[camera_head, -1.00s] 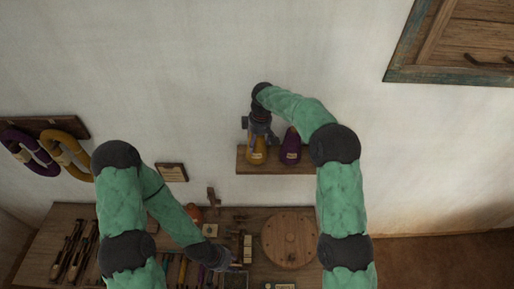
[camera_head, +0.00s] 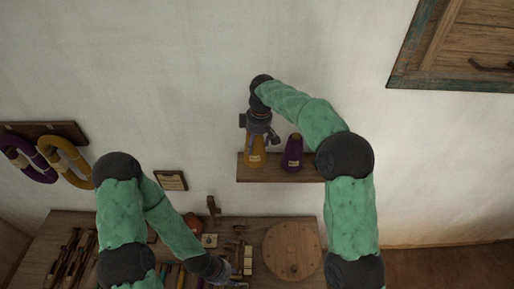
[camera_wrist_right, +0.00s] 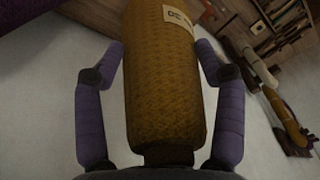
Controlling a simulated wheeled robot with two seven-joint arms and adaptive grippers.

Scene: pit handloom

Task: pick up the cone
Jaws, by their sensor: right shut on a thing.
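A yellow cone (camera_head: 254,152) with a pale label is at the left part of the small wall shelf (camera_head: 226,168). It also fills the middle of the right wrist view (camera_wrist_right: 165,80), with its label near the top. My right gripper (camera_head: 258,138) comes down on it from above and is shut on it, one purple finger on each side. Whether the cone's base touches the shelf I cannot tell. A purple cone (camera_head: 293,153) stands upright just to the right on the same shelf. My left gripper (camera_head: 238,283) is low over the workbench; its fingers are too small to read.
The wooden workbench (camera_head: 62,228) below carries tools, a round wooden disc (camera_head: 292,250) and a reddish round object (camera_head: 193,223). Purple and yellow yarn hanks (camera_head: 64,160) hang at the left. A wooden shutter (camera_head: 455,50) is at upper right. The wall above the shelf is bare.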

